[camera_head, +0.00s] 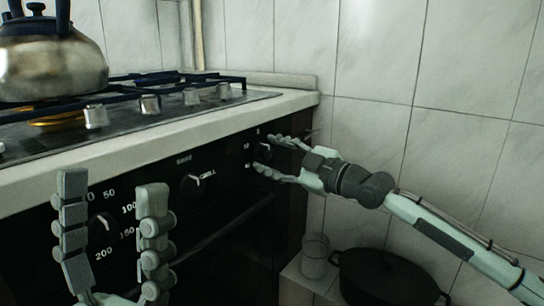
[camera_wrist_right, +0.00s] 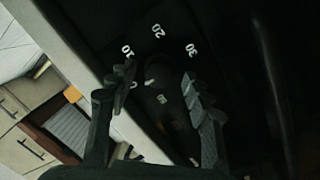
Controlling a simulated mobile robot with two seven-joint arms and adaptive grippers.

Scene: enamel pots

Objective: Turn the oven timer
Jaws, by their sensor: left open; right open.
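The oven timer knob (camera_head: 264,152) is a small dark knob at the right end of the black oven panel. My right gripper (camera_head: 267,154) is open, with one finger above the knob and one below it in the head view. In the right wrist view, the dim knob (camera_wrist_right: 160,73) shows between the spread fingers, ringed by white numbers. I cannot tell whether either finger touches it. My left gripper (camera_head: 112,187) is open and empty, in front of the temperature dial (camera_head: 101,228), which it partly covers.
A selector knob (camera_head: 191,184) sits mid-panel. The white counter edge (camera_head: 160,145) runs just above the panel. A metal kettle (camera_head: 50,62) stands on the gas hob at left. A black pot (camera_head: 390,280) and a glass (camera_head: 314,256) stand low at right, beside the tiled wall.

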